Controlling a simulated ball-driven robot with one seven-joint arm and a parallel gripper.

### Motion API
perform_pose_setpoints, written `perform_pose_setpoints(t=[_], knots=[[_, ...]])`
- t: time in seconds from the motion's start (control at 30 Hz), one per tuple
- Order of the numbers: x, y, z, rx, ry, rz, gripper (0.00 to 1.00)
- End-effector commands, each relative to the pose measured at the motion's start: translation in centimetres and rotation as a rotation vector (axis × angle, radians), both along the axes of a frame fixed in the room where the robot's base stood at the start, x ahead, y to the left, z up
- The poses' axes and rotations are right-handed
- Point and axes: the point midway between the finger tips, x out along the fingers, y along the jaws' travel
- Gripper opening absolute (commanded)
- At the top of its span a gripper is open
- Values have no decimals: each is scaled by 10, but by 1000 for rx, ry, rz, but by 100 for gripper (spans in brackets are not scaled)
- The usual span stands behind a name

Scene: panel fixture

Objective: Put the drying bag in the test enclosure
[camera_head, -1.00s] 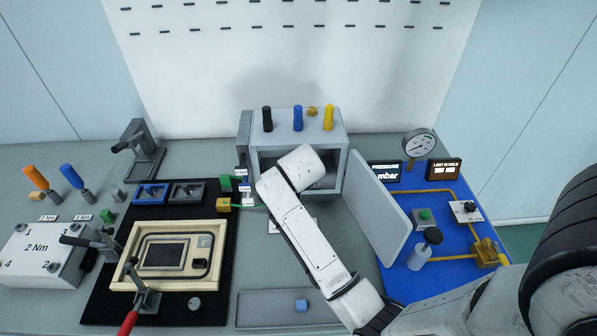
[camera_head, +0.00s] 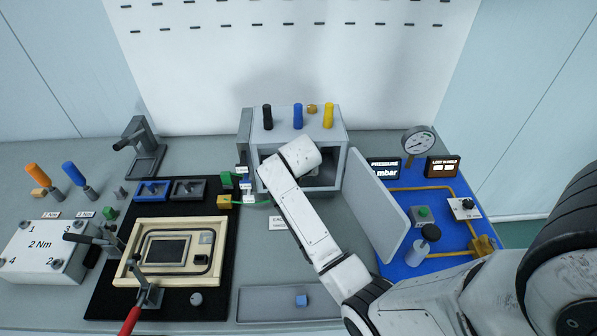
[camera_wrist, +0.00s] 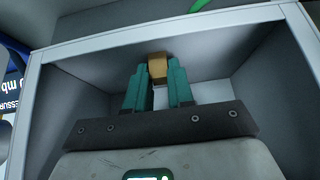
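The test enclosure (camera_head: 341,157) is the grey box at the back centre, its front open and its door (camera_head: 378,205) swung out to the right. My gripper is inside it, hidden behind my white wrist in the head view. In the wrist view, the two teal fingers of my gripper (camera_wrist: 158,82) are inside the enclosure (camera_wrist: 85,75). They are closed against both sides of a small tan block (camera_wrist: 157,67), which looks like the drying bag. Whether it touches an inner surface of the enclosure cannot be told.
The blue panel (camera_head: 408,265) with gauge and valves stands right of the door. A framed device (camera_head: 168,252) on a black mat and a green wire are at left.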

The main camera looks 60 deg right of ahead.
Motion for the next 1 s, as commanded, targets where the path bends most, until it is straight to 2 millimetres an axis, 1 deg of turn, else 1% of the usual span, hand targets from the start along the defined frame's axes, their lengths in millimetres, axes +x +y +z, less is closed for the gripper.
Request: perform_pose_setpoints(t=[0.03,0.2,0.23,0.47,0.57,0.67,0.77,0.8,0.83,1.0], knots=[[0,0,0,0,0,0,28],[0,0,0,0,0,0,44],[0,0,0,0,0,0,46],[0,0,1,0,0,0,46],[0,1,6,-1,-2,1,46],[-3,7,15,-2,-3,1,46],[-8,15,31,-2,-5,1,46],[-14,25,25,-1,1,4,46],[-18,31,24,-1,2,5,46],[-37,64,25,0,2,4,46]])
